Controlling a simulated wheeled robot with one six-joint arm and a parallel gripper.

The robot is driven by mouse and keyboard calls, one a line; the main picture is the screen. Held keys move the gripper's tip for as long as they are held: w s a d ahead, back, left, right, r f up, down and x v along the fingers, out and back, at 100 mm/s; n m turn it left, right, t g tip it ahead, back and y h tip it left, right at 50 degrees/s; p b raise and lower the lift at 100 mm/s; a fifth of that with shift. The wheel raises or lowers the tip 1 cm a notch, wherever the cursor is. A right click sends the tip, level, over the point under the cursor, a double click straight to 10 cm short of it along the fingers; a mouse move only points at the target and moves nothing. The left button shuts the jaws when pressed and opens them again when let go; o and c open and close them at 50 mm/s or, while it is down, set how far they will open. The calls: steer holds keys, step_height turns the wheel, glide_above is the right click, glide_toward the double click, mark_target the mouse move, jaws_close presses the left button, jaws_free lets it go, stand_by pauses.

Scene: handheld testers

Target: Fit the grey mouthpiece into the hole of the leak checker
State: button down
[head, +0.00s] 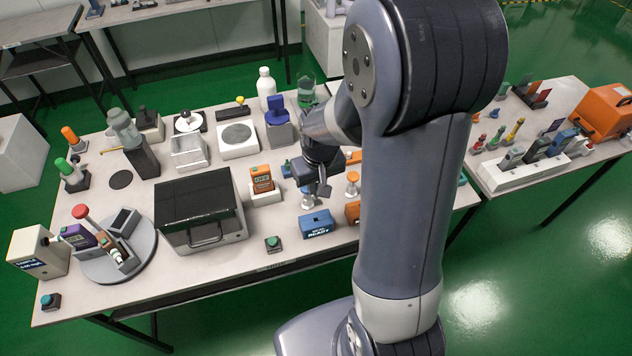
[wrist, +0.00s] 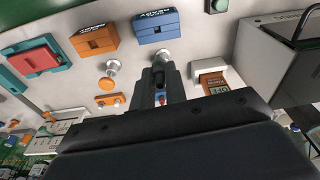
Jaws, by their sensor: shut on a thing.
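My gripper (head: 312,185) is low over the middle front of the table, pointing down, its fingers closed. In the wrist view the closed fingers (wrist: 159,78) are above a small silver stand (wrist: 166,56). The stand (head: 307,202) also shows under the fingers in the head view. The grey mouthpiece is between the fingers and mostly hidden by them; I cannot tell whether it still touches the stand.
A blue box (head: 317,223) stands just in front of my gripper. An orange mouthpiece (head: 352,178) on a similar stand is to the right. An orange tester (head: 262,180) and a large dark-topped case (head: 200,208) are to the left, before a round turntable (head: 97,268).

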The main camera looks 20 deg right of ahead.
mark_target(316, 197)
steer(key=shift+f+b, duration=2.15)
steer(key=shift+f, duration=0.6)
steer(key=shift+f+b, duration=3.15)
steer(key=shift+f, duration=0.35)
steer(key=c, duration=1.3)
jaws_free()
steer(key=shift+r, duration=0.1)
steer(key=shift+c, duration=0.2)
step_height(316, 197, up, 11)
steer(key=s, duration=0.1)
steer(key=shift+p, duration=0.4)
steer(key=shift+s+f, duration=0.1)
steer(key=shift+f, duration=0.1)
steer(key=f, duration=0.7)
steer(key=w+f, duration=0.1)
steer(key=f, duration=0.2)
steer(key=shift+w+f+b, duration=0.1)
steer(key=shift+f+b, duration=0.2)
steer(key=shift+b, duration=0.05)
steer(key=shift+r+p, duration=0.5)
steer(key=shift+r, duration=0.05)
